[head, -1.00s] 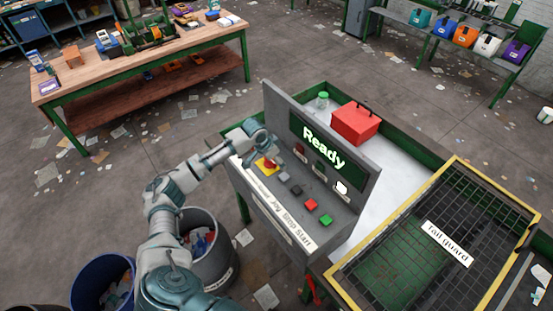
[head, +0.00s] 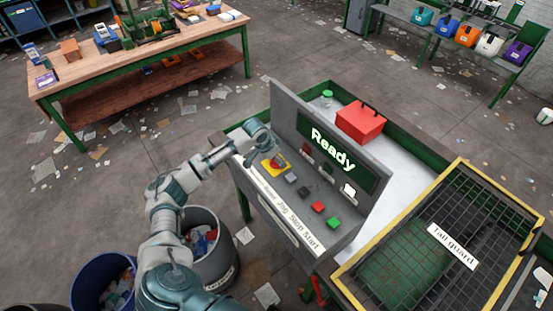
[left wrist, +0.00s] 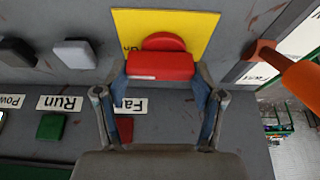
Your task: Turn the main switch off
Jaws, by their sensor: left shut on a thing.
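The main switch is a red rotary handle (left wrist: 160,66) on a yellow plate (left wrist: 190,25). In the head view the yellow plate (head: 267,170) sits at the left end of the grey control panel (head: 300,225). My left gripper (head: 277,157) is over the switch. In the left wrist view my left gripper (left wrist: 161,88) has a finger on each side of the red handle and is shut on it. Part of a mark, seemingly "ON", shows at the plate's left edge. The display (head: 334,149) reads "Ready". My right gripper is not in view.
Dark, red and green buttons (head: 334,223) line the panel right of the switch. Indicator lamps, one white and lit (head: 349,189), sit below the display. A red box (head: 360,122) stands behind the panel. The tail guard (head: 440,250) lies right; bins (head: 212,262) stand below my arm.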

